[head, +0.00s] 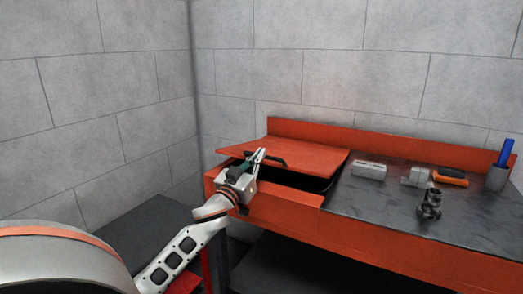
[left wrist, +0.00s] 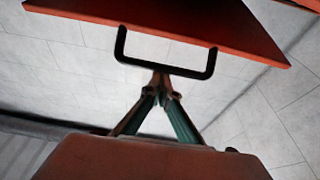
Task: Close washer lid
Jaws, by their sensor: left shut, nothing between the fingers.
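The washer is the orange bench-like unit (head: 340,226) with a dark open basin (head: 300,180) at its left end. Its orange lid (head: 296,152) is partly raised over the basin, tilted, with a black bar handle (head: 273,159) at its front edge. The lid (left wrist: 190,22) and handle (left wrist: 165,62) also show in the left wrist view. My left gripper (head: 261,155) is shut and empty at the lid's front edge, beside the handle. In the left wrist view its fingertips (left wrist: 160,76) meet close to the handle's bar; I cannot tell whether they touch it.
On the dark worktop right of the basin are a grey block (head: 369,169), a grey cylindrical fitting (head: 414,177), a dark metal part (head: 430,205), an orange-and-black tool (head: 450,177) and a grey cup (head: 496,178) holding a blue item (head: 505,152). Grey block walls stand behind and left.

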